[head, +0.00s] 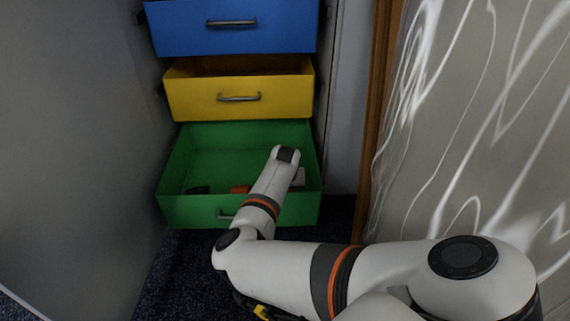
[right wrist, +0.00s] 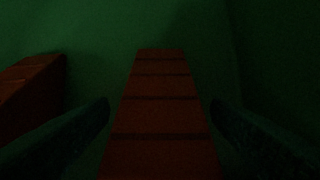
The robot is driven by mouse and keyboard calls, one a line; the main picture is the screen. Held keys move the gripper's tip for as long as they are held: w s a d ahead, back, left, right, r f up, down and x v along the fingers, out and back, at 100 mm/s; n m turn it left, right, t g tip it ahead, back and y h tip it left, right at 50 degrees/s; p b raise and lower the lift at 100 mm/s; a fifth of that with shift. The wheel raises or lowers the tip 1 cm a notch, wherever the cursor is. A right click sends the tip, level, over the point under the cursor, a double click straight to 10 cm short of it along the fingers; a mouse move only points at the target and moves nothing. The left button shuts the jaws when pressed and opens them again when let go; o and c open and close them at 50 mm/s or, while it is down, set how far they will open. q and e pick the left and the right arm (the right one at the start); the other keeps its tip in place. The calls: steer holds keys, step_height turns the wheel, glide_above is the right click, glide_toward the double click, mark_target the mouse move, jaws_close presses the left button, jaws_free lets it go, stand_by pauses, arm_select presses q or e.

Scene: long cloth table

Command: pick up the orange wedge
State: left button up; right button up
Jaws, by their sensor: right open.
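In the head view, a small orange piece (head: 240,188) lies in the open green drawer (head: 190,211), partly hidden by my right arm. In the right wrist view, a long reddish block (right wrist: 160,90) with dark cross lines lies between the fingers of my right gripper (right wrist: 160,105). The fingers are apart, one on each side of it. A second reddish block (right wrist: 30,90) lies to the left, outside the fingers. The view is very dark, and I cannot tell which block is the orange wedge. My left gripper is not in view.
A dark object (head: 198,190) lies in the green drawer at the left. The yellow drawer (head: 240,97) above is partly open, with the blue drawer (head: 232,27) over it. A grey panel (head: 80,150) stands on the left. A patterned pale surface (head: 480,130) stands on the right.

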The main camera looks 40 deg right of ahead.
steer(key=shift+r, duration=0.1)
steer(key=c, duration=1.3)
